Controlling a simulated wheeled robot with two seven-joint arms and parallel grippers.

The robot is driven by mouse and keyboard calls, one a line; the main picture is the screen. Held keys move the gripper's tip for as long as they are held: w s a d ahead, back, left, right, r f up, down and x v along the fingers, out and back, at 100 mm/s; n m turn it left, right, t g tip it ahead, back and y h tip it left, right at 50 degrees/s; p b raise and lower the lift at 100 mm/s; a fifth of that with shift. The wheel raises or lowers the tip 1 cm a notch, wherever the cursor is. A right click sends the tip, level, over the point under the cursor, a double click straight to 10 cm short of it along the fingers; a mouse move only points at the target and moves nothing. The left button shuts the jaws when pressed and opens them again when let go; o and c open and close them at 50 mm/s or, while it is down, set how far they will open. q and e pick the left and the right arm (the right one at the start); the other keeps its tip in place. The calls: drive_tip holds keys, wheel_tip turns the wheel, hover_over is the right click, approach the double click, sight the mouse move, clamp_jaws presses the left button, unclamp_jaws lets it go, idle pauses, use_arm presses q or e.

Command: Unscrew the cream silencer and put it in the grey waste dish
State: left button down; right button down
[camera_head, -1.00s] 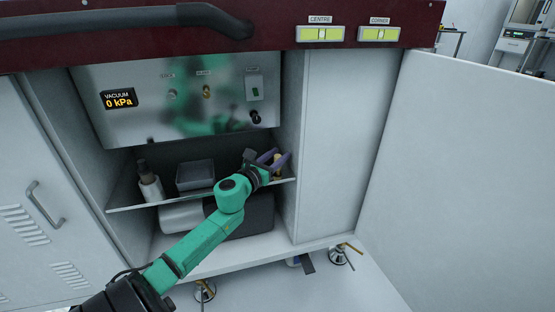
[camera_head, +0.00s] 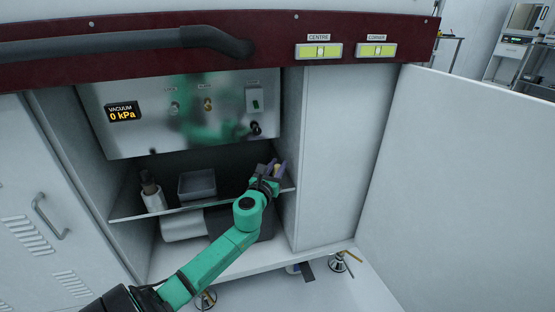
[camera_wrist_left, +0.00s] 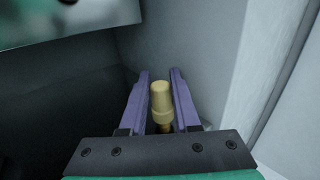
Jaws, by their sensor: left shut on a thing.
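The cream silencer (camera_wrist_left: 161,98) stands between the two purple fingers of my left gripper (camera_wrist_left: 160,82) in the left wrist view, with a narrower brass-coloured part below it. In the head view my left gripper (camera_head: 276,168) is at the right end of the shelf, shut on the silencer, which shows only as a small cream spot. Whether the silencer's lower end is still joined to anything is hidden. The grey waste dish (camera_head: 197,193) sits on the shelf to the left of the gripper and looks empty. My right gripper is not in view.
A pale bottle with a dark top (camera_head: 152,192) stands left of the dish on the shelf (camera_head: 142,216). Above is a metal panel (camera_head: 150,135) with fittings and a vacuum display reading 0 kPa. The cabinet's side wall is close on the gripper's right. An open door (camera_head: 470,170) stands at right.

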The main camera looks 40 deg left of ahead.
use_arm(q)
drive_tip(key=shift+d+r+n+g+y+p, duration=0.1)
drive_tip(key=shift+r+n+g+y+p, duration=0.2)
drive_tip(key=shift+n+y+p, duration=0.5)
drive_tip(key=shift+w+n+g+y, duration=0.1)
drive_tip(key=shift+n+g+y, duration=0.6)
drive_tip(key=shift+y, duration=0.5)
drive_tip(key=shift+f+n+g+y, duration=0.3)
drive_tip(key=shift+n+g+y, duration=0.5)
drive_tip(key=shift+y, duration=0.3)
drive_tip(key=c, duration=0.9)
unclamp_jaws()
drive_tip(key=shift+f, duration=0.1)
